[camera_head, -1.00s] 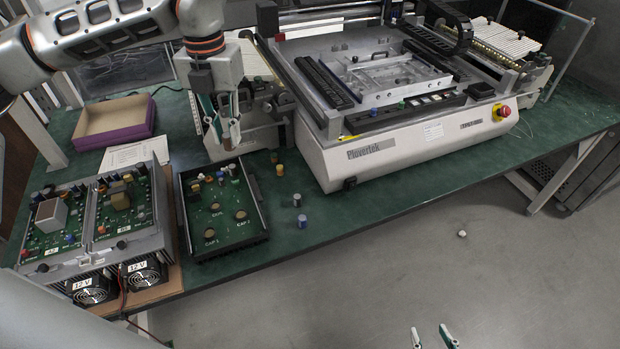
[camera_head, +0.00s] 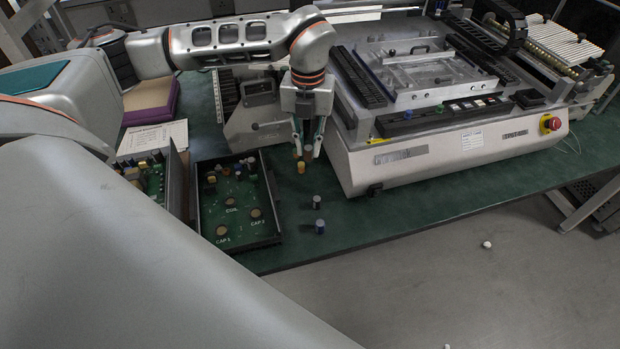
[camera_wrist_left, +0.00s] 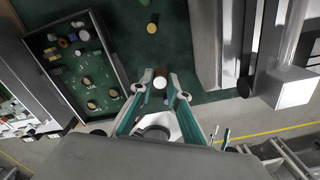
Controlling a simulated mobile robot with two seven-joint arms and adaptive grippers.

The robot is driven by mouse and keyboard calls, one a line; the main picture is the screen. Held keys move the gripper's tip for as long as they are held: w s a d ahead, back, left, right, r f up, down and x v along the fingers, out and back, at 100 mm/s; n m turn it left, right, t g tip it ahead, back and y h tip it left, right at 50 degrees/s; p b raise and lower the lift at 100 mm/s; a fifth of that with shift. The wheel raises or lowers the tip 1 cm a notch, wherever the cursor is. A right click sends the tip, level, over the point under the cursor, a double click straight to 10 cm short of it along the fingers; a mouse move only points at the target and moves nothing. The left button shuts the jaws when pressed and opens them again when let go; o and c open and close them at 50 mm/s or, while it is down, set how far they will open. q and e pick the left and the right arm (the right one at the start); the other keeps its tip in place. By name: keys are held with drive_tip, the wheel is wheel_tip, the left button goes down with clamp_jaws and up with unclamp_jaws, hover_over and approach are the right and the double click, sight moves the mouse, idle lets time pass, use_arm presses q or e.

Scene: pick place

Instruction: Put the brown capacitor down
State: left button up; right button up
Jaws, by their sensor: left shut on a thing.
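My left gripper (camera_head: 308,157) points down over the green table, between the black tray and the white machine. In the left wrist view its fingertips (camera_wrist_left: 160,83) are shut on the brown capacitor (camera_wrist_left: 160,73), which shows a pale round end. The fingers mostly hide it in the head view. A yellow-orange capacitor (camera_head: 301,167) stands on the table by the gripper and also shows apart from it in the wrist view (camera_wrist_left: 152,28). Whether the brown capacitor touches the table I cannot tell. The small teal tips of my right gripper (camera_wrist_left: 220,135) seem to show apart in the wrist view.
The black tray (camera_head: 273,239) holds a green board with parts and round marked spots. Two blue-and-grey capacitors (camera_head: 317,202) (camera_head: 320,226) stand on the table right of it. The white machine (camera_head: 400,164) is close on the right. A purple box (camera_head: 150,115) stands back left.

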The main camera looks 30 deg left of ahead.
use_arm(q)
wheel_tip(320, 180, down, 12)
drive_tip(key=shift+f, duration=0.1)
idle(0.4)
drive_tip(key=shift+f, duration=0.15)
drive_tip(key=o, duration=0.8)
drive_tip(key=shift+o, duration=0.2)
drive_tip(key=shift+r, duration=0.35)
wheel_tip(320, 180, up, 12)
drive_tip(key=shift+f, duration=0.1)
